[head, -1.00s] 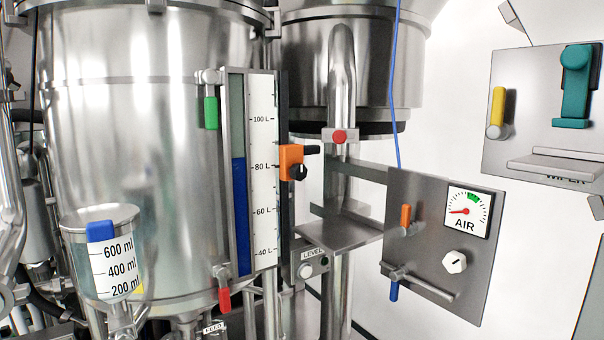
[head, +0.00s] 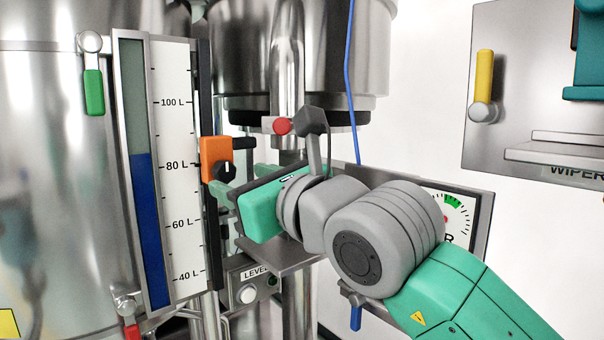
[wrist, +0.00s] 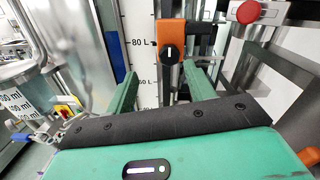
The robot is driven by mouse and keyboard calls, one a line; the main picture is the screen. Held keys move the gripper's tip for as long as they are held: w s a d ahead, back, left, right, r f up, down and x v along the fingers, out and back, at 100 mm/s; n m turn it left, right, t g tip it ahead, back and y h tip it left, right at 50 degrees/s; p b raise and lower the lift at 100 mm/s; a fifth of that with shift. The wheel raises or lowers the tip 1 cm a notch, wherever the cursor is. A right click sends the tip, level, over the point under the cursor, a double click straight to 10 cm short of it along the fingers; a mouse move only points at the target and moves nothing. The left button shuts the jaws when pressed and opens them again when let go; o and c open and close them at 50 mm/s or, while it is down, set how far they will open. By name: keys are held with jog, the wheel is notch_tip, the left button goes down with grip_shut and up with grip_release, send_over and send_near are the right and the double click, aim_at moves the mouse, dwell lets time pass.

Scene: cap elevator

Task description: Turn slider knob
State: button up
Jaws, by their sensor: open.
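The orange slider (head: 214,150) sits on the dark rail of the level scale, near the 80 L mark. Its round black knob (head: 226,172) has a white line, which looks upright in the wrist view (wrist: 170,53). My gripper (head: 236,184) is close in front of the knob from the right, partly overlapping its lower edge. In the wrist view the two green fingers (wrist: 161,72) are spread wide, with the knob seen between and just beyond their tips. The gripper is open and empty, and I see no contact with the knob.
The level gauge with its blue column (head: 147,225) stands left of the slider. A metal shelf (head: 285,262) and the LEVEL button box (head: 246,292) lie below. My arm partly covers the AIR panel (head: 484,215).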

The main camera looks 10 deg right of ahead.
aim_at(227, 174)
jog(key=shift+h, duration=0.3)
jog(key=p+x, duration=0.1)
jog(key=x, duration=0.1)
jog(key=p+x, duration=0.1)
jog(key=x, duration=0.1)
jog(key=d+p+x, duration=0.1)
jog(key=x, duration=0.1)
jog(key=shift+w, duration=0.4)
jog(key=shift+w+a+f+p, duration=0.15)
jog(key=shift+w+a+p, duration=0.2)
jog(key=shift+w, duration=0.25)
jog(key=shift+c, duration=0.4)
jog(key=c, duration=0.9)
